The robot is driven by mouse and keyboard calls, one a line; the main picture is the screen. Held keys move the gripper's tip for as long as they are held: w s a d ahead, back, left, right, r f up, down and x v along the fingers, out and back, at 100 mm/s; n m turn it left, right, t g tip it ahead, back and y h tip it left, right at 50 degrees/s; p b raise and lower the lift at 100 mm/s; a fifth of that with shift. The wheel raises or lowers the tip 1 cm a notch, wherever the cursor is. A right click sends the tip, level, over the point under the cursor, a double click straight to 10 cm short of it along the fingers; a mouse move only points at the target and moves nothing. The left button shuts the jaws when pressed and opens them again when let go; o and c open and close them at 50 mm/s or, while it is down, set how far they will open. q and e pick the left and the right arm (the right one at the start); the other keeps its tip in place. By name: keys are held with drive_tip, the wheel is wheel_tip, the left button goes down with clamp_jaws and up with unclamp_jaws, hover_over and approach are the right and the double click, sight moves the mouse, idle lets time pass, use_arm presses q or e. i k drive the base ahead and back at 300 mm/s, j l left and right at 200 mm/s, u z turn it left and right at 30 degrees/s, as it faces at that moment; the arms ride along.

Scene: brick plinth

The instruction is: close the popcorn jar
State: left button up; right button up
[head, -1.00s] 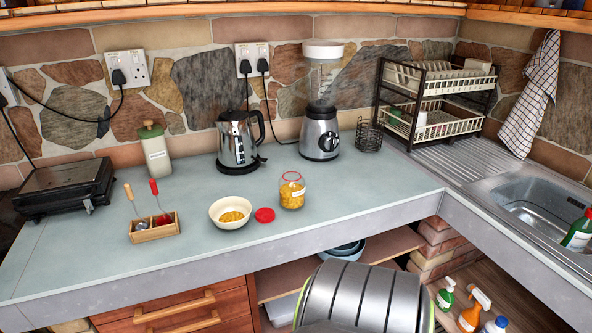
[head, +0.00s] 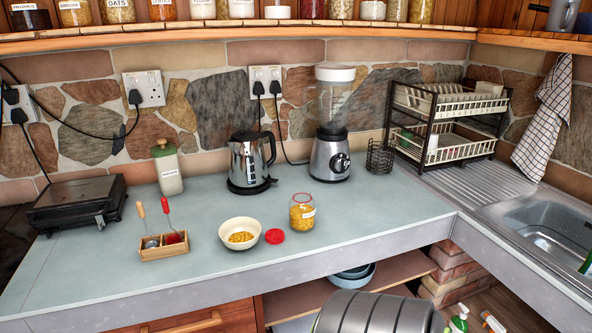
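The popcorn jar (head: 302,213) is a clear glass jar with yellow kernels and a white label, standing upright and open on the counter. A round red lid (head: 274,237) lies flat on the counter just left of the jar, apart from it. A cream bowl (head: 240,233) with some yellow kernels sits left of the lid. Neither of my grippers is in the head view.
A wooden box (head: 164,248) with two scoops stands left of the bowl. Behind are a kettle (head: 248,165), a blender (head: 331,150), a green-lidded canister (head: 168,170) and a black grill (head: 77,203). The counter's front strip (head: 350,236) is clear.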

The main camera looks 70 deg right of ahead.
sight(302, 206)
drive_tip(key=z, duration=2.15)
